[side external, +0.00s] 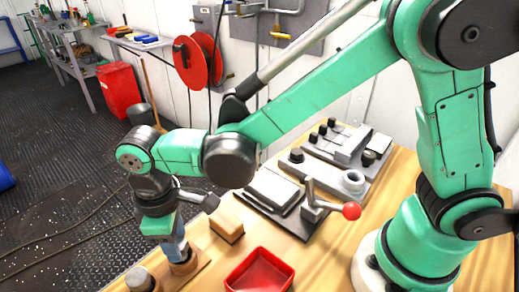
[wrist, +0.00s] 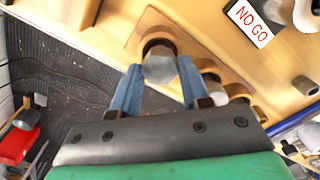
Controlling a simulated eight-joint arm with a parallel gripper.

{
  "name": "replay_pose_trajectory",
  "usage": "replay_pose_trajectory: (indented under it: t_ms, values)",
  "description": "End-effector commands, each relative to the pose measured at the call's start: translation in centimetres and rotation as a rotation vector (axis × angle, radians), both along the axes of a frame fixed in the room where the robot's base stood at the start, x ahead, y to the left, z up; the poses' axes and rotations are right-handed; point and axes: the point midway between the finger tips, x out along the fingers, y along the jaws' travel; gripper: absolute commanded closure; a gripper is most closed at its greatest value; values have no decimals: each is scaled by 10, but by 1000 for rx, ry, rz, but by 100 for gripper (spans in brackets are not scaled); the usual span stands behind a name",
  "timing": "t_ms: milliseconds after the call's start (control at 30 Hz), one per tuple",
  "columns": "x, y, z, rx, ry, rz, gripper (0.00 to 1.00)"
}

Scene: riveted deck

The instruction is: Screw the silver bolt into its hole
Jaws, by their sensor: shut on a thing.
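The silver bolt (wrist: 160,67) shows its grey hexagonal head between my two blue fingers in the wrist view. My gripper (wrist: 160,80) is shut on it, pointing down. A brown round collar (wrist: 157,36) surrounds the bolt on the far side, with a dark opening inside. The bolt's shank and thread are hidden behind its head, so I cannot tell how deep it sits. In the side view my gripper (side external: 178,250) is low over a brown collar (side external: 184,267) on a wooden board (side external: 203,263); the bolt is hidden there by the fingers.
Other collared fittings (wrist: 210,75) stand beside the bolt. A wooden block (side external: 227,223), a red tray (side external: 259,272) and a red-knobbed lever fixture (side external: 350,211) are on the table to the right. A "NO GO" plate (wrist: 251,23) lies in the wrist view's upper right.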

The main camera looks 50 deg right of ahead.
Motion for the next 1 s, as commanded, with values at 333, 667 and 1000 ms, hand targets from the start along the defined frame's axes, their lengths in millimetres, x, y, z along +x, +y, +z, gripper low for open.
replay_pose_trajectory:
  t_ms: [333, 667, 1000]
  values:
    - [0, 0, 16, 0, 0, 0, 97]
    - [0, 0, 29, 0, 0, 0, 97]
    - [0, 0, 31, 0, 0, 0, 97]
